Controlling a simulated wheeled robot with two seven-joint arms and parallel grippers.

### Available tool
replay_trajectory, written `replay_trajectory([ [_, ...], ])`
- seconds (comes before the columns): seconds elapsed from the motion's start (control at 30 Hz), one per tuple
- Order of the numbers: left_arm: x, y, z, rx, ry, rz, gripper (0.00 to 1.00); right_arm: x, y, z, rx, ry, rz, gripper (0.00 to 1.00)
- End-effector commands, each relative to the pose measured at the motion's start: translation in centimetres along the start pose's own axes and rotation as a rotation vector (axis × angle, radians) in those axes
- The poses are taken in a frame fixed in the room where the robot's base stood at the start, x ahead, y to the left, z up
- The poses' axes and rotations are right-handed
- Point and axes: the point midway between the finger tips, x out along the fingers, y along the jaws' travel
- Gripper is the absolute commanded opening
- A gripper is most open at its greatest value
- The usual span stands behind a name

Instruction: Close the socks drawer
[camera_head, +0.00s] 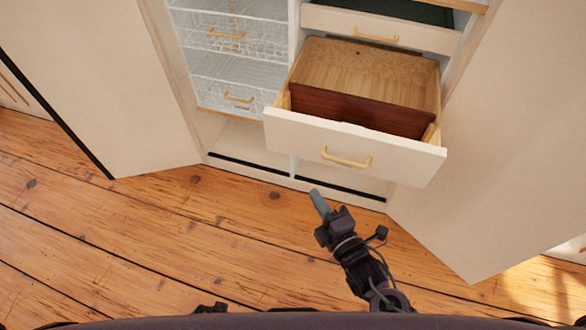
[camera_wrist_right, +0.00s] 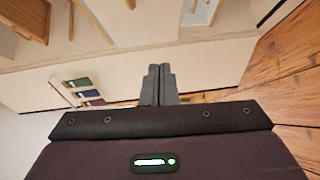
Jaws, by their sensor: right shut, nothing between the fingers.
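A drawer with a cream front (camera_head: 380,152) and a wooden handle (camera_head: 346,158) is pulled well out of the wardrobe in the head view. A dark red-brown panel crosses its inside; no socks or label show. Above it, another cream-fronted drawer (camera_head: 330,21) with a dark green inside stands out less far. I cannot tell by label which is the socks drawer. My right gripper (camera_head: 318,199) is shut and empty, below and in front of the lower drawer's handle, apart from it in the picture. Its closed fingers also show in the right wrist view (camera_wrist_right: 159,80). My left gripper is not in view.
Open wardrobe doors stand at the left (camera_head: 110,90) and right (camera_head: 500,160). Wire baskets (camera_head: 238,40) with wooden handles fill the left compartment. The plank floor (camera_head: 130,240) in front is clear. Small coloured objects (camera_wrist_right: 84,92) show in the wrist view.

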Motion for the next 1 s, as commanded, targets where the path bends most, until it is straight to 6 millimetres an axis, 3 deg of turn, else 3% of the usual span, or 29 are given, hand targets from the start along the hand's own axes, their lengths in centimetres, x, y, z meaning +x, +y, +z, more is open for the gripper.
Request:
replay_trajectory([
  [0.1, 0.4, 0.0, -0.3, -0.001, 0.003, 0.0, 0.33, 0.1, 1.5, -0.8, -0.038, 0.015, 0.045, 0.0],
  [0.27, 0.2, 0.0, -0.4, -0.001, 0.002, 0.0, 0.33, 1.6, 1.9, -0.9, -0.043, 0.015, 0.051, 0.0],
  [0.67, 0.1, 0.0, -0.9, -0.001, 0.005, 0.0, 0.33, 9.9, 2.3, -1.0, -0.041, 0.014, 0.051, 0.0],
  [1.0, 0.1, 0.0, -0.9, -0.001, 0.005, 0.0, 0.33, 12.7, 2.4, 1.6, -0.042, 0.015, 0.047, 0.0],
])
